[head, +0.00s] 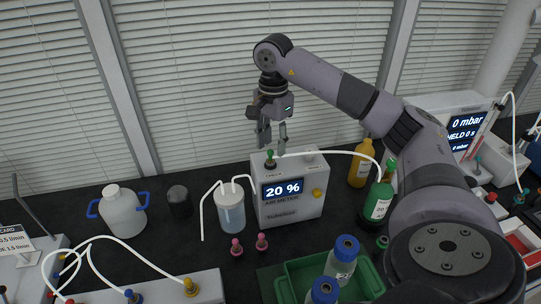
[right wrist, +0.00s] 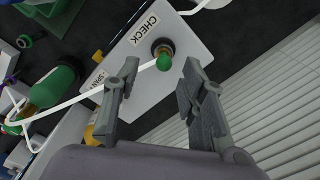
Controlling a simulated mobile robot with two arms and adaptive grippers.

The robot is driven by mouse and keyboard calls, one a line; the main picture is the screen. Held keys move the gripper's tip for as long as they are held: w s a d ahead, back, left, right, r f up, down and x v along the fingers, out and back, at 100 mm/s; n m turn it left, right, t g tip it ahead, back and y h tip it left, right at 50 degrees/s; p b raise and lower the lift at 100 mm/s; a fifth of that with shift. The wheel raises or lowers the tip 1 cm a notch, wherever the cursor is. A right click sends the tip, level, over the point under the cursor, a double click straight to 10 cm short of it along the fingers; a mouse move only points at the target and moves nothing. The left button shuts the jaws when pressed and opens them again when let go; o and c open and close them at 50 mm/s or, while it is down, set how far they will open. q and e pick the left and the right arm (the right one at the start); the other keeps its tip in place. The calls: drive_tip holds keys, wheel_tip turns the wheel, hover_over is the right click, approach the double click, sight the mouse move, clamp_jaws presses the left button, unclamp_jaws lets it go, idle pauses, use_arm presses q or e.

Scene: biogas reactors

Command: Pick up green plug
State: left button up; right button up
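The green plug (head: 270,155) sits in the port on top of the white meter box (head: 291,214), whose screen reads 20 %. In the right wrist view the green plug (right wrist: 163,62) is at the CHECK port, with a white tube joined to its side. My right gripper (head: 271,143) points down just above the plug. Its fingers (right wrist: 155,85) are open, and the plug shows beyond the gap between them, with nothing held. My left gripper is not in view.
A yellow bottle (head: 361,163) and a green bottle (head: 379,199) stand right of the box. A clear jar (head: 231,209) with tubes stands close on its left. A green crate (head: 297,277) with blue-capped bottles is in front. Window blinds are behind.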

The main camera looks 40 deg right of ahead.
sight(270, 152)
drive_tip(key=shift+w+a+f+p, duration=0.1)
drive_tip(key=shift+a+f+p, duration=0.1)
drive_tip(key=shift+f, duration=0.4)
drive_tip(key=shift+w+a+f+p, duration=0.1)
drive_tip(key=shift+f+p, duration=0.1)
drive_tip(key=shift+f, duration=0.4)
drive_tip(key=shift+d+f, duration=0.1)
drive_tip(key=shift+f, duration=0.45)
clamp_jaws()
